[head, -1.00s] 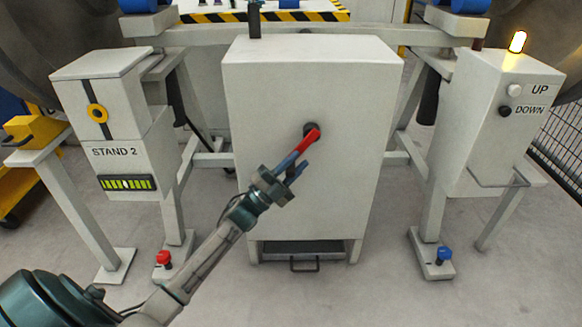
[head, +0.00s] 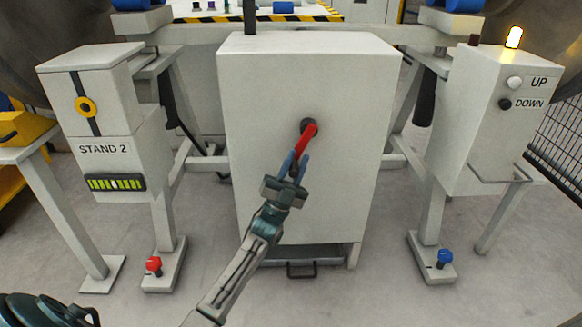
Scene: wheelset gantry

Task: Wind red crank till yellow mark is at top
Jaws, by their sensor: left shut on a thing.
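The red crank (head: 306,139) sits on the front of a grey cabinet (head: 345,90). Its arm points down and slightly left from a dark hub (head: 308,125). My left gripper (head: 297,166) is shut on the lower end of the crank, and its blue fingers hide the grip. A yellow ring mark (head: 86,107) sits on a dark vertical strip on the left stand's upper box, about halfway up the strip. My right gripper is not in view.
The left stand (head: 140,155) reads STAND 2 and has a green-barred level (head: 115,183). The right stand (head: 475,130) has UP and DOWN buttons and a lit lamp (head: 514,37). Red (head: 153,265) and blue (head: 445,258) knobs sit on the feet. Floor in front is clear.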

